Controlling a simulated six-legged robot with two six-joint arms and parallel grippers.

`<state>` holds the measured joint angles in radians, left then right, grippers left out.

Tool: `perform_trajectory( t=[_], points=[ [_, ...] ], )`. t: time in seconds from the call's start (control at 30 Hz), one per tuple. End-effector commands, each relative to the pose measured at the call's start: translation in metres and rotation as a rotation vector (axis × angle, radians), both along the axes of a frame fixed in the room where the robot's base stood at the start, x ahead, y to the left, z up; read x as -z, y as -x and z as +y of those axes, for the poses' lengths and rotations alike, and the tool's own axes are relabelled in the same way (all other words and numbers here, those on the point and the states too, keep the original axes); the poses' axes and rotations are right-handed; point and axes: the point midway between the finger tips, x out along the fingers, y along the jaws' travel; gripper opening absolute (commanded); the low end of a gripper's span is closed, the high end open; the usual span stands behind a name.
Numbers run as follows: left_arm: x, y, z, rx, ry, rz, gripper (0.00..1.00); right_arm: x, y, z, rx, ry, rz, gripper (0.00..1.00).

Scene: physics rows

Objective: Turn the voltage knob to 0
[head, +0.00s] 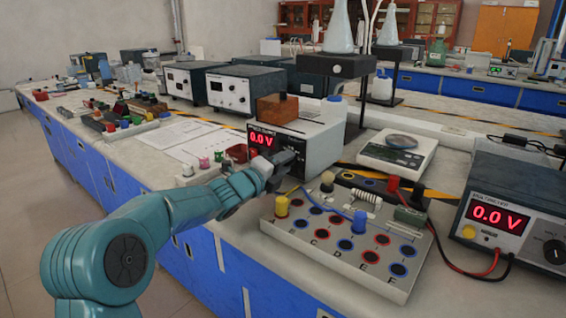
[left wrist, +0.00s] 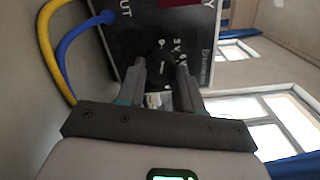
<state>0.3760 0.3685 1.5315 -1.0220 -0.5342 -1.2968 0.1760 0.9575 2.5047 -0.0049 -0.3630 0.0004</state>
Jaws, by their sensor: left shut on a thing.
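The power supply (head: 318,143) is a pale box on the bench with a dark front panel. Its red display (head: 261,139) reads 0.0 V. My left gripper (head: 284,168) reaches to the right part of this front and is shut on the voltage knob, which the fingers hide in the head view. In the left wrist view the two fingers of my left gripper (left wrist: 166,72) stand against the dark panel (left wrist: 125,42) of the power supply, around the spot of the knob. My right gripper is not in view.
A circuit board (head: 345,240) with coloured posts stands right of my left arm. A multimeter (head: 510,215) at the right reads 0.0 V. A scale (head: 397,153) lies behind. Blue and yellow cables (left wrist: 68,45) run beside the panel. A brown block (head: 277,109) sits on the supply.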

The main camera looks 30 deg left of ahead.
Motion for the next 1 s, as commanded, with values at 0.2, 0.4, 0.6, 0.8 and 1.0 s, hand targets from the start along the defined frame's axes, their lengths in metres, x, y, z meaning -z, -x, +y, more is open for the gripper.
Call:
perform_trajectory(
  t=[0.2, 0.4, 0.6, 0.8, 1.0],
  points=[
    [-0.0006, 0.0, 0.0, 0.0, 0.091, 0.007, 0.05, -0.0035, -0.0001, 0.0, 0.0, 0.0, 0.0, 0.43],
    [-0.0003, 0.0, 0.0, 0.0, 0.13, 0.01, 0.05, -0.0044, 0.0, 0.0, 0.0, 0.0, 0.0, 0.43],
    [-0.0002, -0.0001, 0.0, 0.0, 0.139, 0.011, 0.05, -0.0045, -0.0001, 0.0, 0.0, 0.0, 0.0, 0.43],
    [-0.0002, -0.0001, -0.0001, 0.0, 0.139, 0.011, 0.05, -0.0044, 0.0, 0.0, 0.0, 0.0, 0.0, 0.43],
    [-0.0002, -0.0001, -0.0001, 0.0, 0.138, 0.011, 0.61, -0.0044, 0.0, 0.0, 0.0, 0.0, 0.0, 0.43]
  ],
)
